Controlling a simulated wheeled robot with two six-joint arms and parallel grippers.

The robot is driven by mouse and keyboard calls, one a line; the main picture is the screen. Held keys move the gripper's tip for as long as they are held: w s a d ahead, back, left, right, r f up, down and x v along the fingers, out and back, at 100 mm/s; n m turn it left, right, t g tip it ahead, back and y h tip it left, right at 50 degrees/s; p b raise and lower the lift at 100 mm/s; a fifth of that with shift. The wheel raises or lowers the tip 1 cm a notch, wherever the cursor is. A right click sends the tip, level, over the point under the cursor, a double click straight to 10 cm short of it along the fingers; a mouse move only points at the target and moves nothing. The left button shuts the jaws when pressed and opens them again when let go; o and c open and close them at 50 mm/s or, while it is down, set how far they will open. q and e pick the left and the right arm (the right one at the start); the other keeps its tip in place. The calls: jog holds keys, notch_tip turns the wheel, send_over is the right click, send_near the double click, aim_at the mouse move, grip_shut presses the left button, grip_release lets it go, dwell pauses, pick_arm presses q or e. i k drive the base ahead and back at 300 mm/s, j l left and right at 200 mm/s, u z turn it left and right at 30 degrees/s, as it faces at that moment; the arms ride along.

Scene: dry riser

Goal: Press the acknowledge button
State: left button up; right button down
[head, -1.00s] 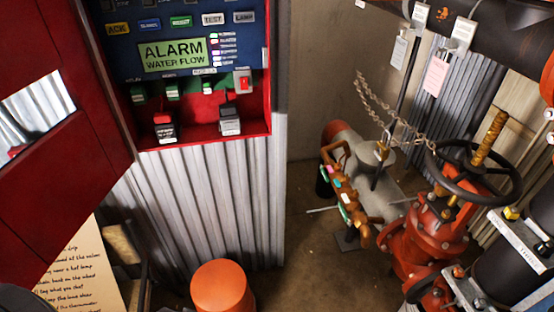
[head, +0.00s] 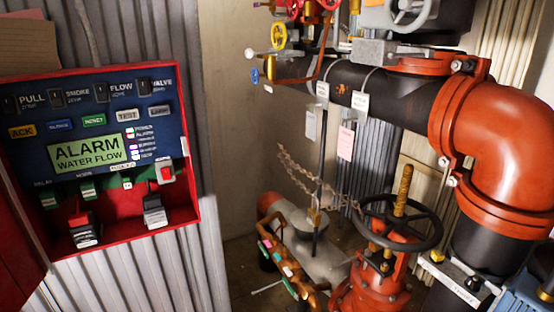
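The acknowledge button is the yellow button marked ACK (head: 21,131), at the left end of the button row on the blue alarm panel (head: 100,108). A green display (head: 87,153) below it reads ALARM WATER FLOW. The panel sits in an open red box (head: 191,200) on the corrugated wall at the left. Nothing covers the ACK button. Neither of my grippers shows in the head view.
The red box door (head: 20,250) hangs open at the lower left. A red valve with a black handwheel (head: 400,222), a chain (head: 300,175) and large dark and red pipes (head: 490,125) fill the right side. Bare wall (head: 235,130) lies between.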

aim_at(18, 132)
jog(key=u, duration=1.5)
